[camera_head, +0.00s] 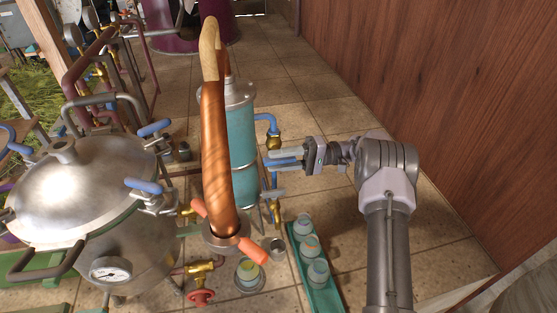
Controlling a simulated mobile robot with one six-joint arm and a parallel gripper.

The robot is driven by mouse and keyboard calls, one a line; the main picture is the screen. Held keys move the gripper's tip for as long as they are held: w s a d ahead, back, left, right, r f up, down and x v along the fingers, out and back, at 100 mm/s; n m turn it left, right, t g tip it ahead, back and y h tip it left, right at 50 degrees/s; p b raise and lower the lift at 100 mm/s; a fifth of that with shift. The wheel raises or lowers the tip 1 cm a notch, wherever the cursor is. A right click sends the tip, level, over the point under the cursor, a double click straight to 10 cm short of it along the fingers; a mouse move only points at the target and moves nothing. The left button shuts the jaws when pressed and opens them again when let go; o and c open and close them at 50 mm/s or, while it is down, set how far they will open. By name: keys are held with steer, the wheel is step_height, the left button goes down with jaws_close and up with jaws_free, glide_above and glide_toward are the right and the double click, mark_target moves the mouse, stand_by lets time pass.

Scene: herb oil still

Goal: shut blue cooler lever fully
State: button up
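The cooler (243,145) is an upright teal cylinder with a metal cap, in the middle of the view. A blue pipe (267,119) bends down on its right side to a brass valve (274,142). My gripper (284,159) reaches in from the right, just below that valve. A narrow blue bar, apparently the blue cooler lever (283,162), shows at the pale fingers and points left toward the cooler. I cannot tell whether the fingers touch or grip it. The lever's pivot and inner end are partly hidden.
A copper pipe (215,150) rises in front of the cooler. A steel pot (85,190) with blue-handled clamps stands left. A green tray (318,285) with several small jars lies below my gripper. A wooden wall (440,80) bounds the right side.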

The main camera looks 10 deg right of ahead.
steer(key=d, duration=0.7)
steer(key=shift+d+f, duration=0.15)
steer(key=shift+d, duration=0.05)
